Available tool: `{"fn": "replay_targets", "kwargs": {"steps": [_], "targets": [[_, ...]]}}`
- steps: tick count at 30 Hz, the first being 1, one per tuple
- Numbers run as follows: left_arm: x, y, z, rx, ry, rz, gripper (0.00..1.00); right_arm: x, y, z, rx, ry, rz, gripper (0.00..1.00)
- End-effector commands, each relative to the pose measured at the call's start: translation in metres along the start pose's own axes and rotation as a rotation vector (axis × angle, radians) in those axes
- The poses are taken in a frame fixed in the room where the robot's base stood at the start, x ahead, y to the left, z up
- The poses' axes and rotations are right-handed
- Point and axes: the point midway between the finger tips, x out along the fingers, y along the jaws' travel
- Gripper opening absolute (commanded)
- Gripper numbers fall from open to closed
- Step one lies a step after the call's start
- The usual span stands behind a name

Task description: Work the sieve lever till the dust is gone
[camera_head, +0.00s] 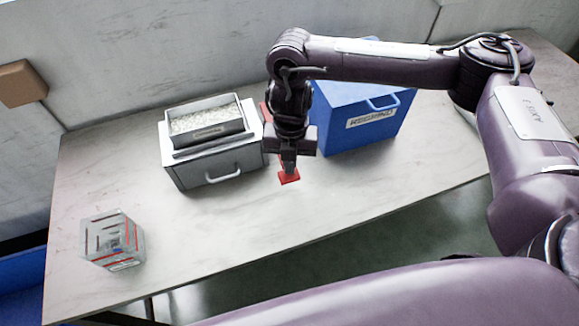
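The sieve box (214,155) is grey-white with a front handle and stands on the table. Its top tray (207,123) holds pale granules; I cannot tell how much dust is among them. A red lever (289,178) shows just right of the sieve box, under my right gripper, with more red visible behind the wrist. My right gripper (289,165) points down at the lever; its fingers look close together at the red part, but whether they are closed on it is too small to tell. My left gripper is not in view.
A blue labelled bin (362,112) with a handle stands right of the lever. A clear box with red marks (113,240) stands at the table's front left. The middle front of the pale table (235,225) is free. A brown block (20,83) is on the wall.

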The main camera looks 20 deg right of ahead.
Motion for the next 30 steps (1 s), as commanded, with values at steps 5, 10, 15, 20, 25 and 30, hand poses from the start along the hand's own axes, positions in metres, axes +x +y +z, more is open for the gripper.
{"fn": "replay_targets", "kwargs": {"steps": [5, 10, 15, 20, 25, 30], "targets": [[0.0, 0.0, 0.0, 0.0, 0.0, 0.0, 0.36, 0.001, -0.001, -0.002, -0.002, 0.005, -0.003, 0.0], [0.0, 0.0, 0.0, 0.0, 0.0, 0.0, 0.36, 0.001, -0.001, -0.002, -0.003, 0.005, -0.004, 0.0], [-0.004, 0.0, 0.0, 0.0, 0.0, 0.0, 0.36, -0.007, 0.0, 0.014, 0.002, 0.003, -0.002, 0.0], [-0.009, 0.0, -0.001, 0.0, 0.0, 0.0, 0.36, -0.013, -0.001, 0.028, 0.001, 0.002, -0.003, 0.0], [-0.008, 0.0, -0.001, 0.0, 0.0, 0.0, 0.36, -0.012, -0.001, 0.029, -0.001, 0.002, -0.002, 0.0], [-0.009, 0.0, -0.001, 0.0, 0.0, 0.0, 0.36, -0.016, 0.0, 0.029, -0.001, 0.0, -0.001, 0.0]]}}
